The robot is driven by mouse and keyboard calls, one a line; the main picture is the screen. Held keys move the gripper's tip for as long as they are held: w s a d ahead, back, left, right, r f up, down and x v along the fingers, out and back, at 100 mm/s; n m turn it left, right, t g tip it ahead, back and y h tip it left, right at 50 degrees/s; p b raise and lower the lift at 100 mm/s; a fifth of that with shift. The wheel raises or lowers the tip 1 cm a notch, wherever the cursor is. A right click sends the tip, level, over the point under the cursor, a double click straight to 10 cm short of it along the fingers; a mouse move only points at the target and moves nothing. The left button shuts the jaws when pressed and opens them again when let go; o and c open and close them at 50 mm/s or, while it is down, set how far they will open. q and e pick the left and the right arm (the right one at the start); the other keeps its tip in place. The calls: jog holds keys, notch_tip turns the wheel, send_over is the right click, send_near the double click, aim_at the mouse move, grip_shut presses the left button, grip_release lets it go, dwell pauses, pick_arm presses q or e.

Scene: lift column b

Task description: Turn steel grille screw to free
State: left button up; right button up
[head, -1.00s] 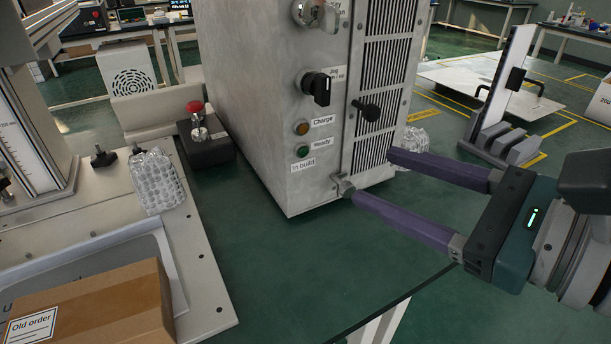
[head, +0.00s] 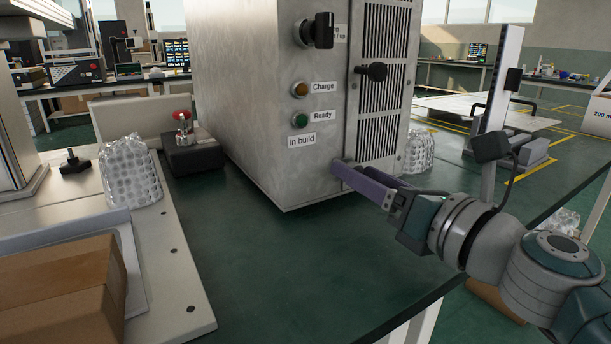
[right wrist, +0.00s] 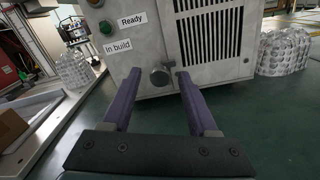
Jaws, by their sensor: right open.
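The steel grille screw (right wrist: 160,77) is a small grey knob at the lower left corner of the grille panel (right wrist: 213,38) on the grey metal cabinet. In the right wrist view it stands between the two purple fingertips of my right gripper (right wrist: 159,80). The gripper is open, with a finger on each side; whether either touches the screw I cannot tell. In the head view my right gripper (head: 356,172) reaches in from the right to the panel's lower left corner and hides the screw. My left gripper is not in view.
The cabinet (head: 255,100) has a black grille knob (head: 372,72) and a black switch (head: 318,30). A red-topped switch box (head: 195,155), bubble wrap (head: 130,172) and a cardboard box (head: 65,290) are at left. The green tabletop (head: 285,270) in front is clear.

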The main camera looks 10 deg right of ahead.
jog(key=shift+x, duration=1.1)
grip_shut()
